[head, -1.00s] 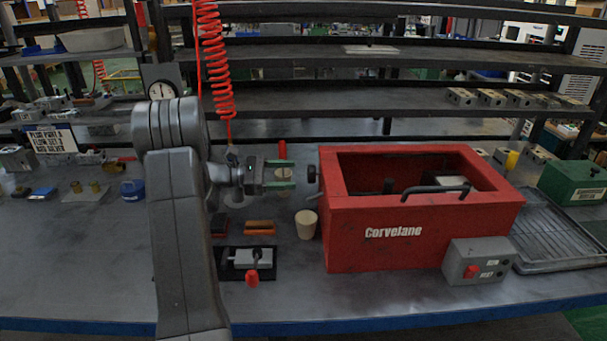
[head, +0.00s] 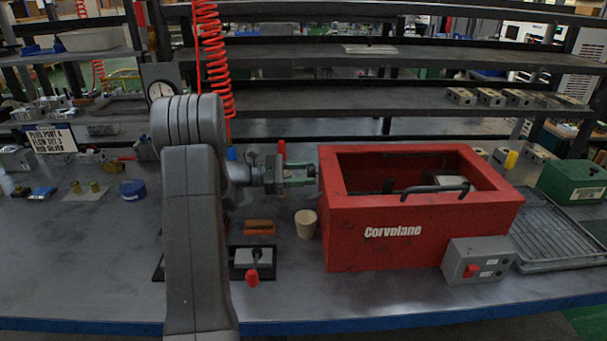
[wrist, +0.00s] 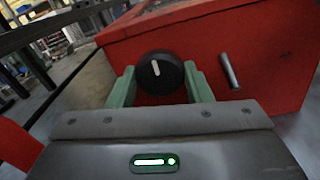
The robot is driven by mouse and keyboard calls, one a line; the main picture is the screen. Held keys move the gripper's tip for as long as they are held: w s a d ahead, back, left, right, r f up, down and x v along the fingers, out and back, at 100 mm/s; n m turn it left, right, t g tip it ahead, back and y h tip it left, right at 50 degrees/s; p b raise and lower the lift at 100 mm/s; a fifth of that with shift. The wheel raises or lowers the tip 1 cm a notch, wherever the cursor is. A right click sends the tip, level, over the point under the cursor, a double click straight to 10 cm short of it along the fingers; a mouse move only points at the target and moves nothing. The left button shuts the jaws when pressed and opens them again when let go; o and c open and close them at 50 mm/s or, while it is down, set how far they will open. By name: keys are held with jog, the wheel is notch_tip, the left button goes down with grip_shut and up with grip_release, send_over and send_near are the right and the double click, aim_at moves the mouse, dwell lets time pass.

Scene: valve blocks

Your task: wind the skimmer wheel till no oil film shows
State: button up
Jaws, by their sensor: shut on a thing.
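The skimmer wheel is a dark round knob with a white mark (wrist: 160,73) on the left side of the red Corvelane tank (head: 420,235). My gripper (head: 312,172) has its green fingers on either side of the knob and is shut on it. In the wrist view the gripper (wrist: 162,85) shows the knob between the two fingers, its white mark tilted slightly from upright. In the head view the knob is hidden by the fingers. The oil film and the liquid inside the tank cannot be made out.
A grey switch box (head: 478,260) with a red button stands at the tank's front right. A wire rack (head: 550,232) lies to the right. A cork-coloured cup (head: 306,223), an orange block (head: 259,227) and a red-handled clamp (head: 252,262) sit left of the tank. A small metal peg (wrist: 229,70) stands out near the knob.

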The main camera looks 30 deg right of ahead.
jog(key=shift+f+b, duration=0.1)
jog(key=shift+b, duration=0.2)
jog(key=shift+f+m+b, duration=0.1)
jog(key=shift+m+b, duration=15.1)
jog(key=shift+m, duration=1.6)
jog(key=o, duration=1)
jog(key=shift+c, duration=0.2)
